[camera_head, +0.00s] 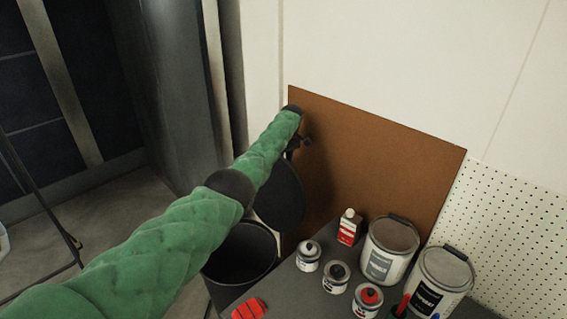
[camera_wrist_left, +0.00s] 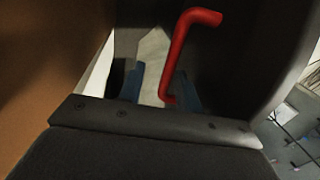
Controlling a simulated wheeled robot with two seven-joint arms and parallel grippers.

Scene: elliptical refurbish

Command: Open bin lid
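The black bin (camera_head: 213,285) stands on the floor beside the workbench, its round mouth partly in sight behind my green left arm. Its dark round lid (camera_head: 281,197) is tilted steeply up from the mouth, next to the brown board. My left gripper (camera_head: 303,141) is at the lid's upper side, mostly hidden by my arm. In the left wrist view, two blue fingertips (camera_wrist_left: 160,90) stand apart. A red bent handle (camera_wrist_left: 181,50) shows against the dark surface, its lower end close to the right fingertip; contact cannot be told. My right gripper is out of sight.
The brown board (camera_head: 375,165) leans on the wall behind the lid. The dark workbench (camera_head: 290,290) holds paint cans (camera_head: 389,250), small tins (camera_head: 335,277), a red and white bottle (camera_head: 349,228) and a red item (camera_head: 248,309). Open floor (camera_head: 120,225) lies to the left.

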